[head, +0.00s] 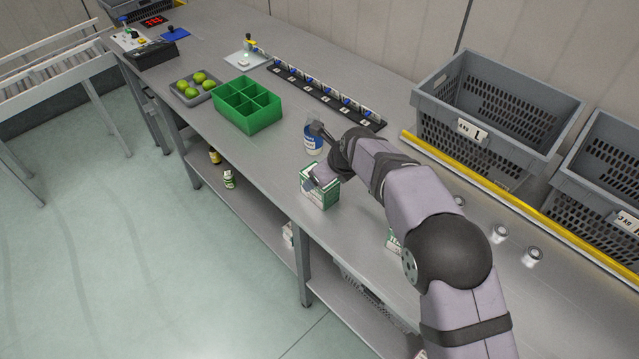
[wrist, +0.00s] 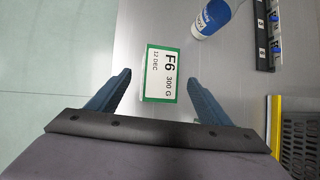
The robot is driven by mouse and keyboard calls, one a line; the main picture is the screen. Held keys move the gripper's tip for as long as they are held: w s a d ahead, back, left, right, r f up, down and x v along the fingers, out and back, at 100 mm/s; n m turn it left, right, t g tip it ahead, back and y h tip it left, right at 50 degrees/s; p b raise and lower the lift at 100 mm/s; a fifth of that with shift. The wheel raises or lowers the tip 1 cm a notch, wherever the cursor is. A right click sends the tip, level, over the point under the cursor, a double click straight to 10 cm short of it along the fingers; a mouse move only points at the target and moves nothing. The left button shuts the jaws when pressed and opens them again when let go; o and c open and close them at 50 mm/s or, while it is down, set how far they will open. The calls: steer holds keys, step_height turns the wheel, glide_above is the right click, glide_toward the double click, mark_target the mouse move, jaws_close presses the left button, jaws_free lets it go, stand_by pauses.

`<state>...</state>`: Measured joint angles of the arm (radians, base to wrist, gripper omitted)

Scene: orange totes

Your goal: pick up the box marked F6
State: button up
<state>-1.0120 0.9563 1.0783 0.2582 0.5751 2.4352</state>
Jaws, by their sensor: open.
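The box marked F6 (wrist: 161,73) is white with a green border and carries the text "F6 300 G 12 DEC". In the wrist view it lies ahead of and between the two fingers of my open gripper (wrist: 160,85), with clear gaps on both sides. In the head view a green and white box (head: 318,190) stands upright near the bench's front edge, and my gripper (head: 318,158) is over it. My wrist hides part of its top. The F6 label is not readable in the head view.
A blue and white bottle (head: 313,138) stands close behind the box. A green divided crate (head: 248,104) and a grey tray of green fruit (head: 193,88) are to the left. Grey totes (head: 495,105) stand at right. Another green-marked box (head: 392,240) is partly hidden by my arm.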

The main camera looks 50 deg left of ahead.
steer(key=shift+p+x, duration=0.6)
steer(key=shift+x, duration=1.05)
steer(key=c, duration=1.6)
